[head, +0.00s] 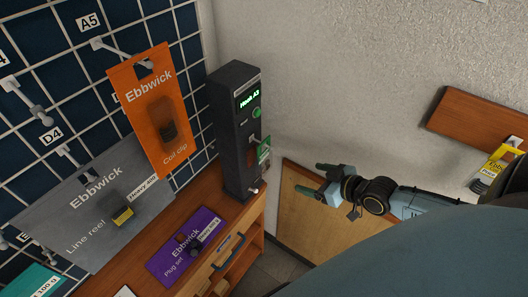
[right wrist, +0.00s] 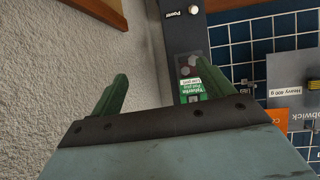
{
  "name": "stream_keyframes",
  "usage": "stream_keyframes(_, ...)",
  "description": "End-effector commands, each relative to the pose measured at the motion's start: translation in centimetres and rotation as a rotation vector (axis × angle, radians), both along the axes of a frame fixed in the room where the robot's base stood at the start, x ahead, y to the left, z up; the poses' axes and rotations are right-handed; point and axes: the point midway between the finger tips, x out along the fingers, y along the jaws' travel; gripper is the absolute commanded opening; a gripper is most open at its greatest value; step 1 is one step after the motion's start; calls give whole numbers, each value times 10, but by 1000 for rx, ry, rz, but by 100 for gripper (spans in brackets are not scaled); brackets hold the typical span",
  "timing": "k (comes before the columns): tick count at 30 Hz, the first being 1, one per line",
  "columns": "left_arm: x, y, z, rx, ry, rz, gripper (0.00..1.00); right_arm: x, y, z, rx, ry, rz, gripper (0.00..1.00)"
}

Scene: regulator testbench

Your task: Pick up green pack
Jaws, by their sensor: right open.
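A small green pack (head: 264,150) with a white label hangs at the right side of a dark upright device (head: 238,130). In the right wrist view, the green pack (right wrist: 192,91) is partly hidden behind my right gripper's finger. My right gripper (head: 311,180) is open and empty, to the right of the pack and apart from it in the head view. Its two green fingers (right wrist: 161,82) also show in the right wrist view, with the pack near the right finger. My left gripper is not in view.
The device's screen reads "Hook A3". It stands on a wooden bench (head: 232,212) holding a purple pack (head: 172,262). An orange pack (head: 143,92) and a grey pack (head: 65,212) hang on the grid panel at left.

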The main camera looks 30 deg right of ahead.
Motion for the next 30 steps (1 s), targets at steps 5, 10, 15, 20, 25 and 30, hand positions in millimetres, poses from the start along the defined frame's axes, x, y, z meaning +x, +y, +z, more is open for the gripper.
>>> stream_keyframes(5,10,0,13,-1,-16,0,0,8,33,66,57,-68,98,80)
stream_keyframes(10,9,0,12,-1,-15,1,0,17,43,75,74,-85,116,80)
stream_keyframes(15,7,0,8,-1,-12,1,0,37,51,66,74,-86,115,80)
stream_keyframes(20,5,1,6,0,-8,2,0,57,60,56,75,-86,115,80)
stream_keyframes(25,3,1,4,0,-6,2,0,73,66,48,74,-82,115,80)
stream_keyframes(30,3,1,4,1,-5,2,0,80,69,45,72,-82,115,80)
